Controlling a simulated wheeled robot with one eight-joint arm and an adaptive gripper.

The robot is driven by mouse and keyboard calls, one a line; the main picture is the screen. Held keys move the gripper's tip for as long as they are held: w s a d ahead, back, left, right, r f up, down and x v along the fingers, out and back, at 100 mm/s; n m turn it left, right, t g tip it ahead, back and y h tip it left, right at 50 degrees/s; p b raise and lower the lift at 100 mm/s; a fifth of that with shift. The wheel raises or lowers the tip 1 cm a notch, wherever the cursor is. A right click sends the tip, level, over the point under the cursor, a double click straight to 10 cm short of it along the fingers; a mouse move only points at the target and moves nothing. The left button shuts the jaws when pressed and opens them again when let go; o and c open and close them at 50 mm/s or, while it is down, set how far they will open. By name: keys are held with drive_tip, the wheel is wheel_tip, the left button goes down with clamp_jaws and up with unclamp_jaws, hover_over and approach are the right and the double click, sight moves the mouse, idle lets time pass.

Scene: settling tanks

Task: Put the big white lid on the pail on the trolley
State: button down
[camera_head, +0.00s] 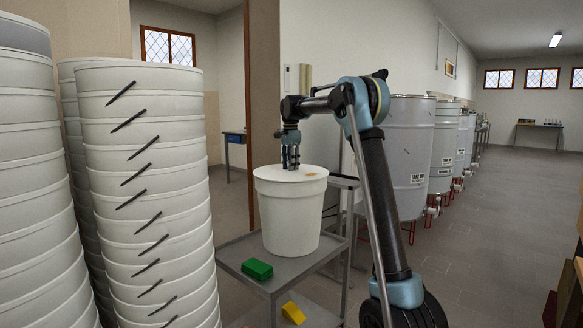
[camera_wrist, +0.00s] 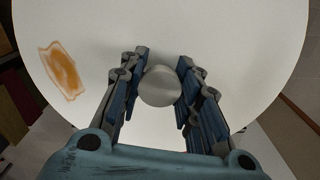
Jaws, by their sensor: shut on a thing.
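The big white lid (camera_head: 272,173) lies level across the top of the white pail (camera_head: 290,218), which stands upright on the grey trolley (camera_head: 330,246). I cannot tell whether the lid is fully seated. My gripper (camera_head: 290,166) points straight down over the lid's middle, its fingers hiding the knob in the head view. In the wrist view, my gripper (camera_wrist: 160,76) has its fingers on both sides of the round grey knob (camera_wrist: 160,88), shut on it. The lid (camera_wrist: 210,35) fills most of that view, with an orange-brown mark (camera_wrist: 63,70) at left.
A green block (camera_head: 257,269) lies on the trolley's top in front of the pail, and a yellow block (camera_head: 293,313) is lower down. Tall stacks of white tubs (camera_head: 150,190) stand at left. Large drums (camera_head: 408,155) line the wall at right; the floor beyond is clear.

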drive_tip(key=c, duration=0.6)
unclamp_jaws()
drive_tip(key=shift+r, duration=0.1)
drive_tip(key=shift+r, duration=3.4)
drive_tip(key=shift+d, duration=0.1)
